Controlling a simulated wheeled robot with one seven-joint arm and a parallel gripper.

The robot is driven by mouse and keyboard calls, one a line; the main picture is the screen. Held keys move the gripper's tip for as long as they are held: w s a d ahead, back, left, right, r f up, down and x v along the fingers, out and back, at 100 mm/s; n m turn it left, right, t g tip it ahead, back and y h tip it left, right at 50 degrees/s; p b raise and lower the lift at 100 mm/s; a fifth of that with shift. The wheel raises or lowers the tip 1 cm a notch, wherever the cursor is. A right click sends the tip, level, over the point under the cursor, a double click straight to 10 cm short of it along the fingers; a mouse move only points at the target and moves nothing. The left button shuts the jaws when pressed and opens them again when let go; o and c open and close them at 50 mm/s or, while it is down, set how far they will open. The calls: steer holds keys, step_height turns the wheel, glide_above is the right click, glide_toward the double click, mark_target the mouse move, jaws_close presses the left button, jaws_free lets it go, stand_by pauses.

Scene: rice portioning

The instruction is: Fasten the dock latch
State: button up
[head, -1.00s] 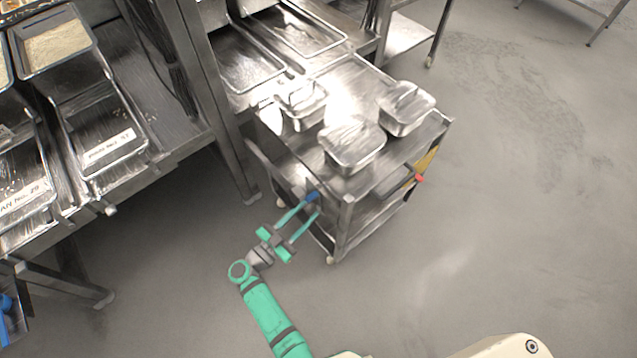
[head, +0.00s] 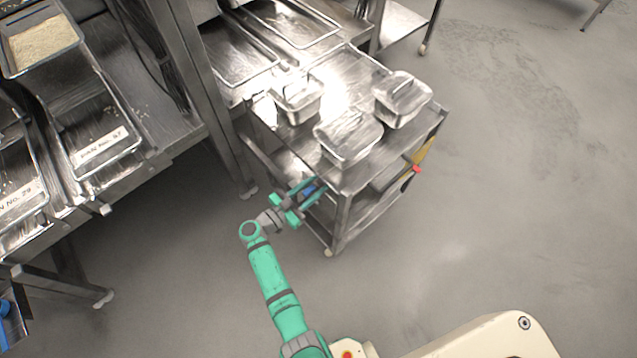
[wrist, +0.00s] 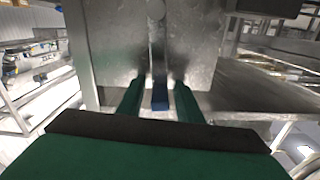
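A steel cart (head: 345,215) stands against the steel counter. A small blue piece (head: 308,191), which looks like the latch handle, sits low on the cart's near side; it also shows in the wrist view (wrist: 159,98). My gripper (head: 318,186) reaches in at this side of the cart. Its two green fingers lie on either side of the blue piece. In the wrist view my gripper (wrist: 159,88) is open, with a visible gap between the blue piece and each finger. The rest of the latch is hidden or too small to make out.
Lidded steel pans (head: 349,138) stand on the cart's top. A red knob (head: 417,169) sits by a yellow panel on its right side. Counter pans (head: 103,140) stand at left, one holding rice (head: 40,43). The floor at right is clear.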

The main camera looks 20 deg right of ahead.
steer(key=shift+x, duration=0.8)
steer(key=shift+c, duration=0.6)
jaws_close()
